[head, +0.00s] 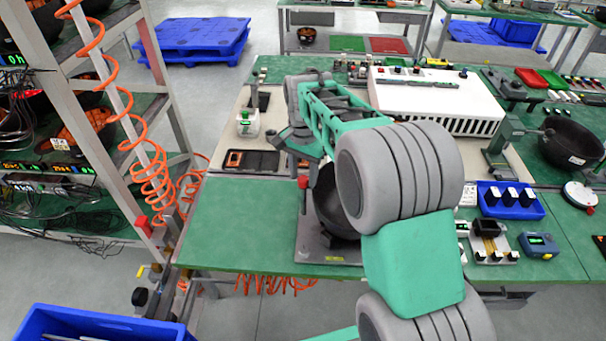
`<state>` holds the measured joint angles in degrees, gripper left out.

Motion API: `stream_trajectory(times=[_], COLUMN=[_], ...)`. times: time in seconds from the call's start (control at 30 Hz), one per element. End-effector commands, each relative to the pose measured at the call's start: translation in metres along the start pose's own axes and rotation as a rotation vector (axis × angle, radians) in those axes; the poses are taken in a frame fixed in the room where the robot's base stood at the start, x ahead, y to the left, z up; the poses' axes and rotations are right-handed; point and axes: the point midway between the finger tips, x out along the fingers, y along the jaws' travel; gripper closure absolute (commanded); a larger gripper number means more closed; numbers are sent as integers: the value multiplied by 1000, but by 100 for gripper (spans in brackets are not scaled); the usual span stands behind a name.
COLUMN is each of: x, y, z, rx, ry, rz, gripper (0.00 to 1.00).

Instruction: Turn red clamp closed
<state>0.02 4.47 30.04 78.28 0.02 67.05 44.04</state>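A small red part (303,182), which looks like the clamp's handle, stands at the left edge of a fixture holding a black bowl (333,212). The fixture sits on a grey metal base plate (313,248) on the green bench. My arm covers the right side of the bowl and fixture. My gripper (297,147) hangs a little behind and above the red part. I cannot make out its fingertips, whether it is open or shut, or whether it touches anything. The clamp's exact position is too small to tell.
A metal rack (165,110) with coiled orange hoses (152,180) stands at the left, with another red part (142,221) on its post. Behind are a black tray (252,162) and white instrument box (440,95). A blue tray (510,213) lies right. Bench left of the fixture is clear.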

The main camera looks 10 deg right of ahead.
Motion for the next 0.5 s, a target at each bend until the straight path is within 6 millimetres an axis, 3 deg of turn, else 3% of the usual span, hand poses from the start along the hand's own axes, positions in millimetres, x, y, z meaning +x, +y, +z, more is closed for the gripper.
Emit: stream_trajectory(times=[0.33, 0.5], x=[-1, -27], y=[0, 0], z=[0, 0], rx=[-1, -1], ry=[-1, 2], rz=[1, -2], gripper=[52, 52])
